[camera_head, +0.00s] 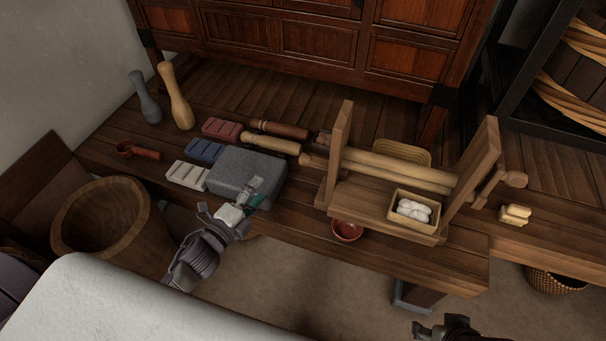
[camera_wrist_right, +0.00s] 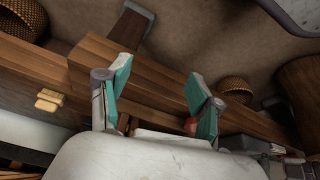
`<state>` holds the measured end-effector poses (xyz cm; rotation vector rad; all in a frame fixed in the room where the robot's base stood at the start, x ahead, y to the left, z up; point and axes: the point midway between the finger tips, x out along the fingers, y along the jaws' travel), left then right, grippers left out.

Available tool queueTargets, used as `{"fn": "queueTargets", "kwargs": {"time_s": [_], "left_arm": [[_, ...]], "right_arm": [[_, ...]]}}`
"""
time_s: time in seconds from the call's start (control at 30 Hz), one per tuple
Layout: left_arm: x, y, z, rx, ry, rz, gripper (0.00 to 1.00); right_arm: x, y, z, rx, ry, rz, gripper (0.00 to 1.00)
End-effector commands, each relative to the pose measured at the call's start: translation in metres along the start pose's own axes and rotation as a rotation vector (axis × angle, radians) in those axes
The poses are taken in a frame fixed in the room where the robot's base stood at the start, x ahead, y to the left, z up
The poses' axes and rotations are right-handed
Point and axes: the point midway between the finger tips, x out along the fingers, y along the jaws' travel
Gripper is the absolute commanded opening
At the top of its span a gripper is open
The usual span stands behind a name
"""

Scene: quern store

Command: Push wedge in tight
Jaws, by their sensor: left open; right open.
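A wooden frame (camera_head: 477,170) with two upright posts and pale rollers (camera_head: 395,172) between them stands on the bench. A small reddish-brown piece (camera_head: 323,138) shows beside its left post; I cannot tell whether it is the wedge. No wedge is clearly recognisable. My left gripper (camera_head: 251,200) is over the front right part of a grey stone block (camera_head: 235,172), left of the frame; contact is unclear. My right gripper (camera_head: 436,330) is at the bottom edge, in front of the bench. In the right wrist view my right gripper (camera_wrist_right: 160,97) is open, its teal pads apart and nothing between them.
A box of white balls (camera_head: 398,219) sits on the frame's base. A red bowl (camera_head: 347,231), yellow blocks (camera_head: 515,214) and coloured grooved blocks (camera_head: 205,151) are on the bench (camera_head: 380,267). A wooden tub (camera_head: 103,217) stands at left. A cabinet (camera_head: 320,40) is behind.

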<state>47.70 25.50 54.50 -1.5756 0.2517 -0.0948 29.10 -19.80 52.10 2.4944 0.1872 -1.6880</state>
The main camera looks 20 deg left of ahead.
Motion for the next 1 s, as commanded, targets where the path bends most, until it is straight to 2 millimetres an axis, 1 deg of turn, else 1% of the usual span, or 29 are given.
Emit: {"fn": "queueTargets", "kwargs": {"time_s": [0.03, 0.1, 0.2, 0.27, 0.37, 0.47, 0.8, 0.9, 1.0], "left_arm": [[0.002, -0.001, -0.004, 0.086, 0.054, -0.041, 0.59], [0.002, -0.008, -0.011, 0.188, 0.121, -0.093, 0.59], [0.001, -0.014, -0.019, 0.284, 0.183, -0.144, 0.59], [0.001, -0.016, -0.022, 0.313, 0.203, -0.161, 0.59], [0.007, -0.018, -0.025, 0.329, 0.214, -0.170, 0.59], [0.021, -0.020, -0.029, 0.329, 0.213, -0.170, 0.59], [0.091, -0.029, -0.045, 0.325, 0.211, -0.169, 0.59], [0.108, -0.032, -0.049, 0.324, 0.211, -0.169, 0.59], [0.120, -0.032, -0.052, 0.323, 0.211, -0.167, 0.59]], "right_arm": [[-0.002, 0.000, 0.000, 0.000, 0.010, 0.001, 0.65], [-0.009, 0.000, -0.001, 0.000, 0.018, 0.001, 0.65], [-0.016, 0.000, -0.003, 0.000, 0.027, 0.002, 0.65], [-0.018, 0.000, -0.004, 0.000, 0.032, 0.001, 0.65], [-0.019, 0.000, -0.007, 0.000, 0.046, 0.001, 0.65], [-0.018, -0.001, -0.012, -0.001, 0.072, -0.001, 0.65], [-0.015, -0.005, -0.046, -0.006, 0.233, -0.009, 0.65], [-0.015, -0.006, -0.055, -0.007, 0.280, -0.012, 0.65], [-0.016, -0.007, -0.064, -0.008, 0.322, -0.014, 0.65]]}}
